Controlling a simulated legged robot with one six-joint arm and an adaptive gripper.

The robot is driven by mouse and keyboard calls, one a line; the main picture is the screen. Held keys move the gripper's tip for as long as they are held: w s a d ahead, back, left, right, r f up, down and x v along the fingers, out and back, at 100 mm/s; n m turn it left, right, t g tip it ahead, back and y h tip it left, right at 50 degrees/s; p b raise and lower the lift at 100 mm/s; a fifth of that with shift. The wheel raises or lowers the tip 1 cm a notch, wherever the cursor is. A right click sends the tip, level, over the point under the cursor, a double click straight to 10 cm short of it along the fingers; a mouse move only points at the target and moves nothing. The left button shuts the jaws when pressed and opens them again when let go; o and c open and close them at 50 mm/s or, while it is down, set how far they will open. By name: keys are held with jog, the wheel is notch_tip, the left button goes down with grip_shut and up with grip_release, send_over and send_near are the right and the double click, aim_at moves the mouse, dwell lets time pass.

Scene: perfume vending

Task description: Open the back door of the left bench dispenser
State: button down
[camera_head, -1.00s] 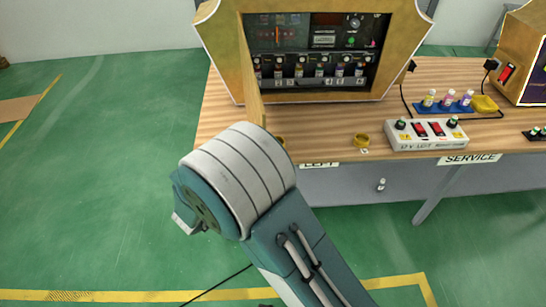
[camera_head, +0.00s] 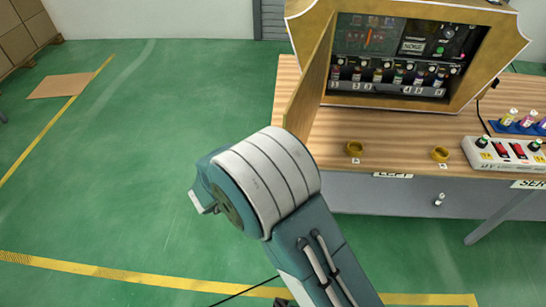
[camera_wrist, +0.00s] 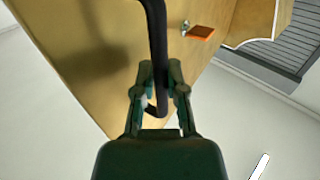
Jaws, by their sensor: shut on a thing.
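The left bench dispenser (camera_head: 503,45) is a gold cabinet on the wooden bench. Its back is open in the head view, showing a dark interior with a row of small bottles. The door (camera_head: 309,85) hangs on the left side of the opening and stands swung outward toward me. In the wrist view the door (camera_wrist: 90,60) is a tan panel with a black bar handle (camera_wrist: 156,30). My gripper (camera_wrist: 159,72) is shut on the handle's lower part. In the head view my arm hides the gripper and handle.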

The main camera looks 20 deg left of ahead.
jog(key=shift+a, duration=0.2)
jog(key=c, duration=0.7)
grip_release()
jog(key=shift+a, duration=0.15)
jog(key=v, duration=1.1)
jog(key=shift+s+a, duration=0.3)
